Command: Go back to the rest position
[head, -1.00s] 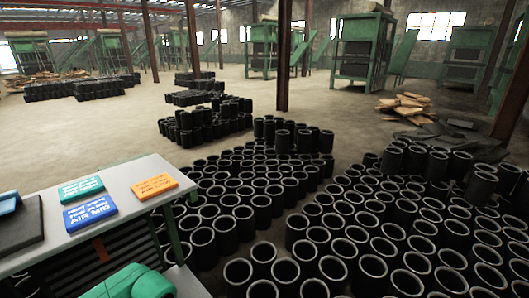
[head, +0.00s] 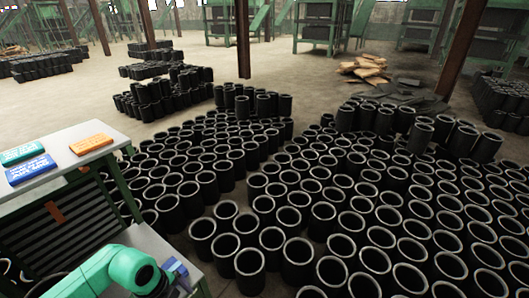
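A green arm link of mine shows at the bottom left, in front of the workbench. Its dark end is near a small blue item (head: 175,268), which is partly hidden behind it. Neither of my grippers can be seen, so I cannot tell what they hold. Black rubber sleeves (head: 297,258) stand upright in dense rows across the floor at the front and right.
The grey-topped workbench (head: 110,132) at left carries a teal box (head: 22,153), a blue box (head: 30,170) and an orange box (head: 90,144). A brown post (head: 243,40) stands behind the sleeves. Open floor (head: 80,108) lies at back left.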

